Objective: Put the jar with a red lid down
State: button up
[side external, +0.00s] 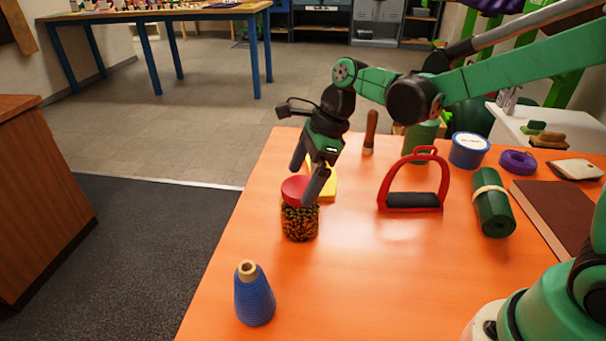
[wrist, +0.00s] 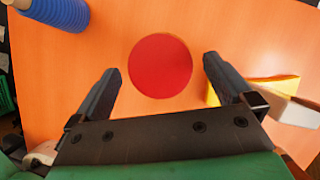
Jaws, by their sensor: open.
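The jar with a red lid (side external: 299,219) stands upright on the orange table, near its left edge in the side external view. Its dark, speckled contents show through the sides. My gripper (side external: 306,178) is open at the jar's lid, pointing down. In the wrist view the round red lid (wrist: 160,66) lies between and a little beyond the two fingers of my gripper (wrist: 161,78), with orange gaps on both sides. The jar's body is hidden under the lid there.
A blue thread cone (side external: 254,296) stands nearer the front. A yellow object (side external: 329,184) lies just behind the jar. The orange table (side external: 350,280) is clear at front centre.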

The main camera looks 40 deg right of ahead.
jog(key=v, duration=0.9)
jog(key=s+d+f+n+t+h, duration=0.2)
jog(key=s+n, duration=0.2)
jog(key=n, duration=0.7)
jog(key=s+d+f+n+t+h, duration=0.2)
jog(key=s+n+t, duration=0.1)
jog(key=n, duration=0.8)
jog(key=shift+s+f, duration=0.25)
jog(key=shift+s, duration=0.6)
